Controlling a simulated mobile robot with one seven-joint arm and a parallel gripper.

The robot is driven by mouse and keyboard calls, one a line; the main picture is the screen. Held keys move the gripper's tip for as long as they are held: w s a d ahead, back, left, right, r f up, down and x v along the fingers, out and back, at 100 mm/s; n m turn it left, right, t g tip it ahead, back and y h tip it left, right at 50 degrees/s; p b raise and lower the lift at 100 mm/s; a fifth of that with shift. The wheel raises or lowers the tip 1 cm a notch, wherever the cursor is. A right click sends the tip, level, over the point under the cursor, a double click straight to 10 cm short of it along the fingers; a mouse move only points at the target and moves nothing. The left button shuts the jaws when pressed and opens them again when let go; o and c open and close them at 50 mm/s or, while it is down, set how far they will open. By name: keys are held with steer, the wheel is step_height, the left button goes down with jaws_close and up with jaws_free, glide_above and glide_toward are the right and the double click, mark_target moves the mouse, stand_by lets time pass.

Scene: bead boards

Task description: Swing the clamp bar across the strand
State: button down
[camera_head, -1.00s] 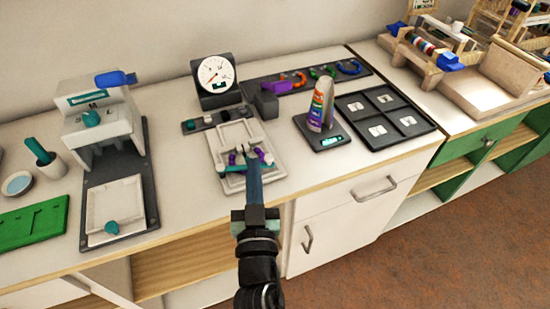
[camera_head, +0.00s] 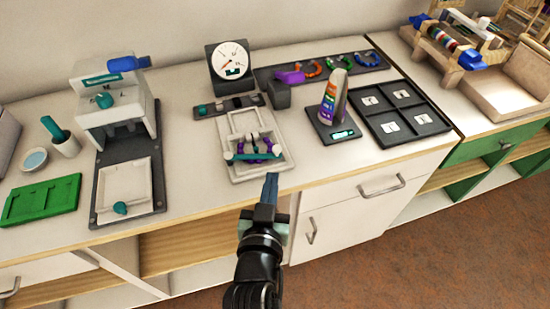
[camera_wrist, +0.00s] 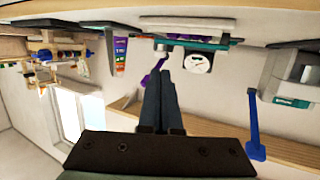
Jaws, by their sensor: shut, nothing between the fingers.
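The bead board (camera_head: 235,173) is a pale tray with a raised frame, near the counter's front edge in the head view. Whether the bar touches the strand is too small to tell. My gripper (camera_head: 271,176) is shut and empty, just in front of the board and apart from the bar. Its closed fingers (camera_wrist: 160,85) also show in the wrist view.
A dial gauge (camera_head: 231,66) and a dark strip with knobs (camera_head: 207,110) stand behind the board. A white press (camera_head: 106,121) stands left. Clear counter lies between press and board.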

mark_target(277, 152)
steer(key=x, duration=0.7)
steer(key=shift+r+b+x, duration=0.1)
steer(key=shift+b+x, duration=0.2)
steer(key=shift+x, duration=0.45)
steer(key=shift+r+b+x, duration=0.15)
steer(key=shift+b+x, duration=0.15)
steer(key=shift+x, duration=0.45)
steer(key=shift+d+r, duration=0.1)
steer(key=shift+r, duration=0.05)
steer(key=shift+r, duration=0.1)
